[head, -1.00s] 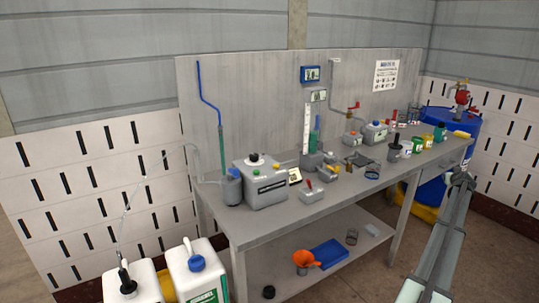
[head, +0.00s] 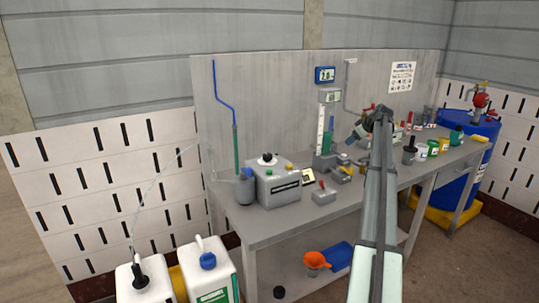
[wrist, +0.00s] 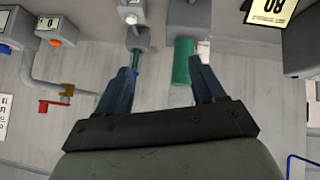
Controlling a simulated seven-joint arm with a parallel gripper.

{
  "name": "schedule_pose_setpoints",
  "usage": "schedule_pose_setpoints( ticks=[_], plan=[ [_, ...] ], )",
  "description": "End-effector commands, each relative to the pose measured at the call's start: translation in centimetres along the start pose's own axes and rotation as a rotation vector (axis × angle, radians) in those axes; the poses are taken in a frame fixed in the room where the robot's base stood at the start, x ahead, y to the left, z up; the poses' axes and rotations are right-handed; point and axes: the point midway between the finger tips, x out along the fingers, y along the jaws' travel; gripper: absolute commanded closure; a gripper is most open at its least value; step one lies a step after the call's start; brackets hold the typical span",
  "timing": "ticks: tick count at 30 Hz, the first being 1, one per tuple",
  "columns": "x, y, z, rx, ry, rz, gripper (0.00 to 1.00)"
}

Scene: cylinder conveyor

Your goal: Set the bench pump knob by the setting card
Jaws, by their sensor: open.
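The bench pump is a grey box (head: 275,187) at the left end of the bench. A round knob (head: 266,159), dark with a pale top, sits on it, too small to read its setting. The yellow-edged setting card (head: 308,178) stands just right of the pump. In the wrist view the card (wrist: 268,14) appears upside down and cut by the top edge; its figures look like an 8 and a 0. My gripper (head: 354,136) is above the bench, right of the pump and card. In the wrist view my gripper (wrist: 160,66) is open, with nothing between its fingers.
A measuring stand (head: 321,130) and a red-handled valve pipe (wrist: 55,100) stand near my gripper. A small box with a red switch (head: 322,193) sits at the bench front. Bottles and jars (head: 421,150) line the right end. The space above the pump looks clear.

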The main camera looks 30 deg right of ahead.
Motion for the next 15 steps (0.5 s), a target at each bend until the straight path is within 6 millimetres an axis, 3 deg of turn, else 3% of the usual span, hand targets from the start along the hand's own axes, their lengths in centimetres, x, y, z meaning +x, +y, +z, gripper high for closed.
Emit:
schedule_pose_setpoints(
  ticks=[1, 6, 12, 15],
  plan=[
    [0.2, -2.8, -2.6, -0.041, -0.014, -0.051, 0.31],
    [0.0, -11.8, -9.3, -0.176, -0.081, -0.224, 0.31],
    [-1.6, -21.6, -15.3, -0.325, -0.162, -0.405, 0.31],
    [-2.6, -25.2, -17.2, -0.382, -0.196, -0.471, 0.31]
  ],
)
